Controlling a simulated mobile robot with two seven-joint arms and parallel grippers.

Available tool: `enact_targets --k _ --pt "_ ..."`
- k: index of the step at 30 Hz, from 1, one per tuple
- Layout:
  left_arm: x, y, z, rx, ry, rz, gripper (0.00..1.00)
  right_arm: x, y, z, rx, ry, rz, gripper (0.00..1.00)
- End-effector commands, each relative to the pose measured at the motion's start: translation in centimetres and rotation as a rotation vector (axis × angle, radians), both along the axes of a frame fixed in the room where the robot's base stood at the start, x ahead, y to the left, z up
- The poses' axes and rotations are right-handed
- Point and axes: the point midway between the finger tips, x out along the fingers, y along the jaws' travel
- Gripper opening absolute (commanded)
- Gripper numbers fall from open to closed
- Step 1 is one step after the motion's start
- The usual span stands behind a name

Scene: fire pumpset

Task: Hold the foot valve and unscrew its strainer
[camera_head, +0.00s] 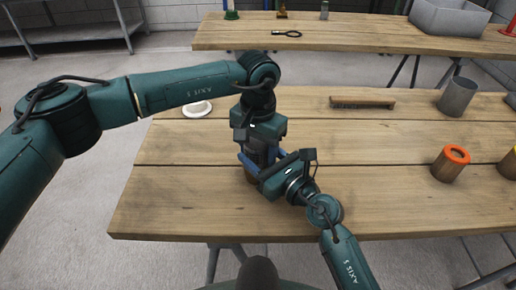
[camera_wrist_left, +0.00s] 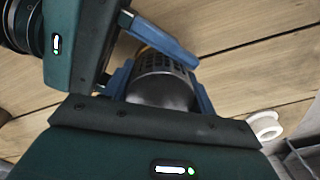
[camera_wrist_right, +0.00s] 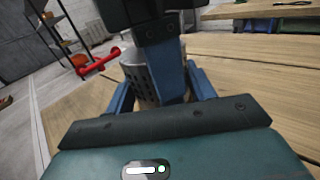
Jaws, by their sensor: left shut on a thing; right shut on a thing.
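The foot valve is mostly hidden between my two grippers over the front table. In the left wrist view its smooth grey body (camera_wrist_left: 165,92) sits between my left gripper's (camera_wrist_left: 160,88) blue fingers, and its slotted strainer (camera_wrist_left: 163,64) lies beyond. In the head view my left gripper (camera_head: 260,150) reaches down from above, shut on the valve. My right gripper (camera_head: 268,168) comes in from the front right, its fingers around the strainer, which also shows in the right wrist view (camera_wrist_right: 134,76). The exact contact of the fingers is partly hidden.
A white ring (camera_head: 197,109) lies behind left. A grey bin (camera_head: 447,17) is on the back table. The table's front left is clear.

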Motion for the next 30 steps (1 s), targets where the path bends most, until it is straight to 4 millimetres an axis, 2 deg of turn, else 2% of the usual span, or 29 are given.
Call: enact_targets --k 3,10,11,18,26,30 --pt "0.1 0.0 0.1 -0.001 -0.002 0.074 0.28 0.0 -0.1 -0.1 -0.001 0.001 -0.002 0.00" --pt "0.1 0.0 0.1 -0.002 -0.002 0.078 0.28 0.0 -0.1 -0.1 -0.001 0.001 -0.003 0.00" --pt "0.1 0.0 0.1 -0.002 -0.002 0.078 0.57 0.0 -0.1 -0.1 -0.001 0.001 -0.003 0.00" --pt "0.1 0.0 0.1 -0.001 -0.002 0.075 0.77 0.0 -0.1 -0.1 -0.001 0.001 -0.002 0.00" --pt "0.1 0.0 0.1 -0.001 -0.002 0.072 0.78 0.0 -0.1 -0.1 -0.001 0.001 -0.002 0.00" --pt "0.1 0.0 1.2 -0.003 -0.003 0.072 0.78 0.0 -0.1 -0.1 -0.001 0.001 -0.002 0.00"
